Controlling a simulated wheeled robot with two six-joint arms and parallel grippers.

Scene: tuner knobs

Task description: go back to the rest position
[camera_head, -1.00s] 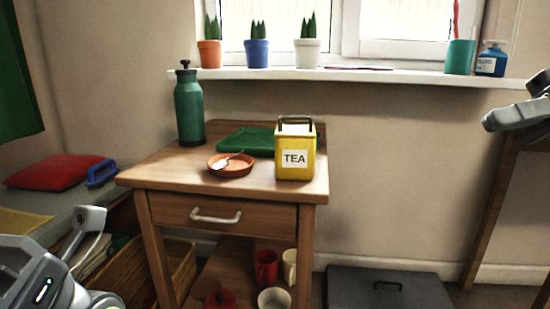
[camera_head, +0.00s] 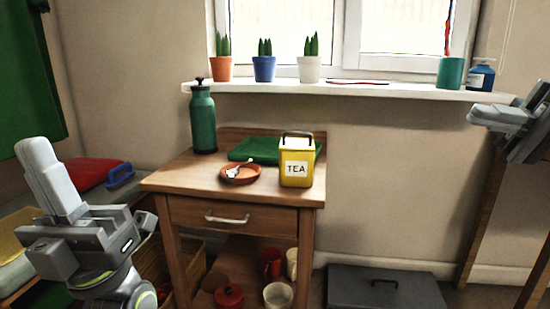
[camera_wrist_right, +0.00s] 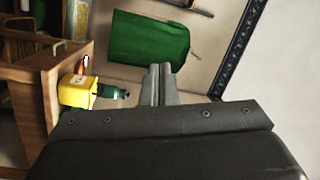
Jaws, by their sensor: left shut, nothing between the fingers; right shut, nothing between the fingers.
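My left gripper (camera_head: 48,180) is in the lower left of the head view, raised in front of the bench, its fingers pointing up. It is shut and empty. My right gripper (camera_head: 490,115) is at the right edge of the head view, pointing left below the end of the windowsill. In the right wrist view its fingers (camera_wrist_right: 160,80) are together with nothing between them. Neither gripper touches anything that I can see.
The windowsill (camera_head: 400,92) holds pots. A grey box (camera_head: 385,290) lies on the floor.

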